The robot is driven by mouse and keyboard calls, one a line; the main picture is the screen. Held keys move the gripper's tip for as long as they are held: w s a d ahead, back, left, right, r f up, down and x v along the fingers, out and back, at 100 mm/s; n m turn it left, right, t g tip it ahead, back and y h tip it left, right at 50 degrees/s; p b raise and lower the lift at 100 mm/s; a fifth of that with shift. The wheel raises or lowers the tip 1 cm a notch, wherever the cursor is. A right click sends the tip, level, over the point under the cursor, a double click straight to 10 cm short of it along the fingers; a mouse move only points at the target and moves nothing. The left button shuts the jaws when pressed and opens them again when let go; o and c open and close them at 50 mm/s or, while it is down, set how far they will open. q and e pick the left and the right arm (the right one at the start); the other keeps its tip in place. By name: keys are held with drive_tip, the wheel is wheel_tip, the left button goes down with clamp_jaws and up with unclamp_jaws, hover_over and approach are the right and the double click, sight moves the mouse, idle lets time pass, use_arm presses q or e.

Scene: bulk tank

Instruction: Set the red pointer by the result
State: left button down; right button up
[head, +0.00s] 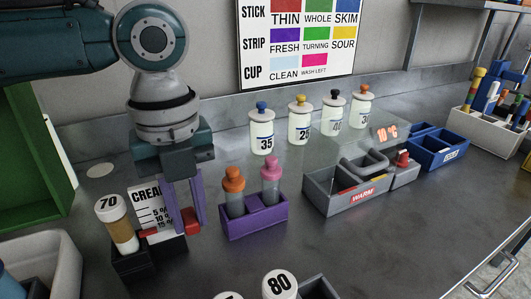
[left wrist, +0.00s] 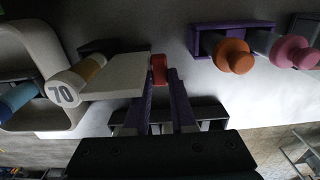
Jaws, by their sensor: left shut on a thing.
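The cream card (head: 148,205) is a white upright board with lines marked in percent, partly hidden by my left gripper. The red pointer (head: 191,221) is at the card's lower right, and a bit of red also shows at the card's lower left edge. My left gripper (head: 184,222) has its purple fingers down and is shut on the red pointer. In the left wrist view the red pointer (left wrist: 158,70) sits at the fingertips beside the card's edge (left wrist: 118,77). The exact mark it points at is hidden. My right gripper is not in view.
A vial marked 70 (head: 119,225) stands left of the card. A purple rack (head: 255,220) with orange-topped and pink-topped tubes stands close on the right. Several numbered bottles (head: 262,132), a grey WARM bath (head: 350,196) and a wall chart (head: 300,45) are behind and right.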

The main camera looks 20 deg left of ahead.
sight(190, 219)
use_arm(q)
drive_tip(key=c, duration=0.7)
unclamp_jaws()
wheel_tip(190, 219, up, 10)
drive_tip(key=shift+f+p, duration=0.1)
drive_tip(key=shift+p, duration=0.5)
